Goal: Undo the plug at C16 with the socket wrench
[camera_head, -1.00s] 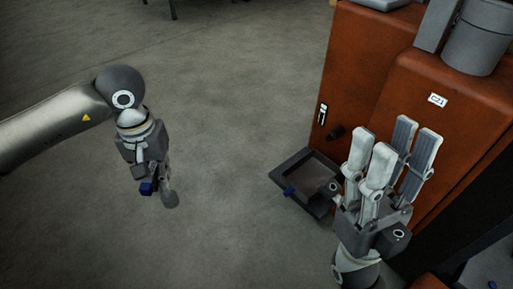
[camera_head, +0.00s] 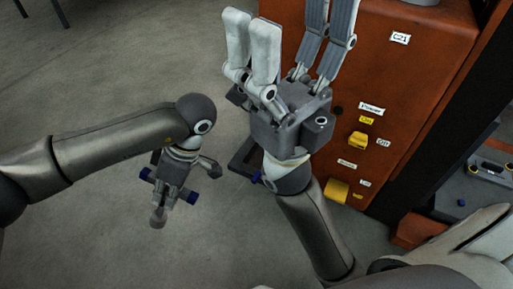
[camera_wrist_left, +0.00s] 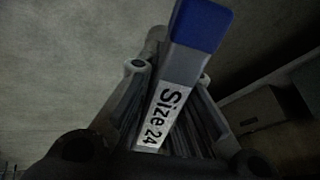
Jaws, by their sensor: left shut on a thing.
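The socket wrench (camera_head: 192,197), with blue ends, is in my left gripper (camera_head: 167,195) at the left, above the floor. In the left wrist view the wrench (camera_wrist_left: 166,112) is a grey bar with a blue end and a "Size 24" label, between the fingers of my shut left gripper. My right gripper (camera_head: 290,28) points up in front of the orange cabinet, its fingers spread and nothing seen between them. I see no C16 label and no plug there. A C21 label (camera_head: 400,38) is on the cabinet's upper part.
The orange cabinet (camera_head: 425,85) fills the right, with a yellow knob (camera_head: 357,141) and a lower yellow part (camera_head: 337,190) under a "Power" label.

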